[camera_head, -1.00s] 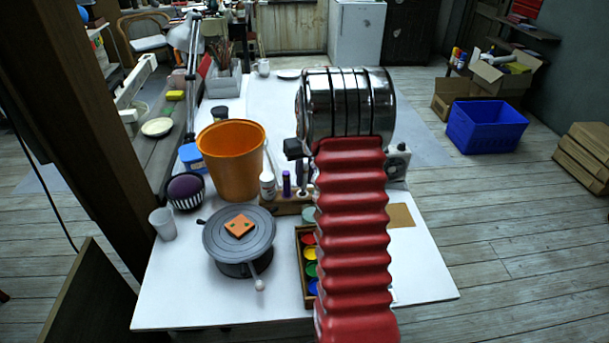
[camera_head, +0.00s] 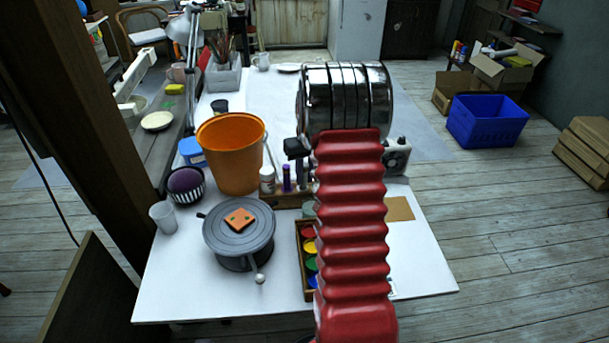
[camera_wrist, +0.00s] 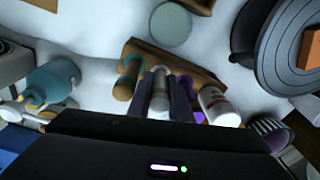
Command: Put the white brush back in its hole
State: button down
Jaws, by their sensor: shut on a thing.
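In the wrist view my gripper (camera_wrist: 161,98) is shut on the white brush (camera_wrist: 160,88), a pale upright shape between the dark fingers. They are over the wooden holder block (camera_wrist: 206,74), between a brown item with a teal ring (camera_wrist: 127,80) and a purple item (camera_wrist: 187,84). I cannot tell whether the brush's lower end is in a hole. In the head view the block (camera_head: 285,202) stands behind the paint box, partly hidden by my red arm. A purple item (camera_head: 286,178) stands at it. My fingertips are mostly hidden there.
A white bottle (camera_head: 267,180) stands close to the block; it also shows in the wrist view (camera_wrist: 216,106). An orange bucket (camera_head: 231,160), turntable (camera_head: 239,232) and paint box (camera_head: 305,262) crowd around. A teal bottle (camera_wrist: 52,82) lies off to the left in the wrist view.

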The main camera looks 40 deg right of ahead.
jog(key=shift+f, duration=0.3)
dwell(0.4)
jog(key=c, duration=1.5)
grip_release()
jog(key=shift+c, duration=0.2)
jog(key=shift+r, duration=0.1)
jog(key=r, duration=0.9)
jog(key=s+r, duration=0.1)
jog(key=r, duration=0.3)
jog(key=shift+r, duration=0.25)
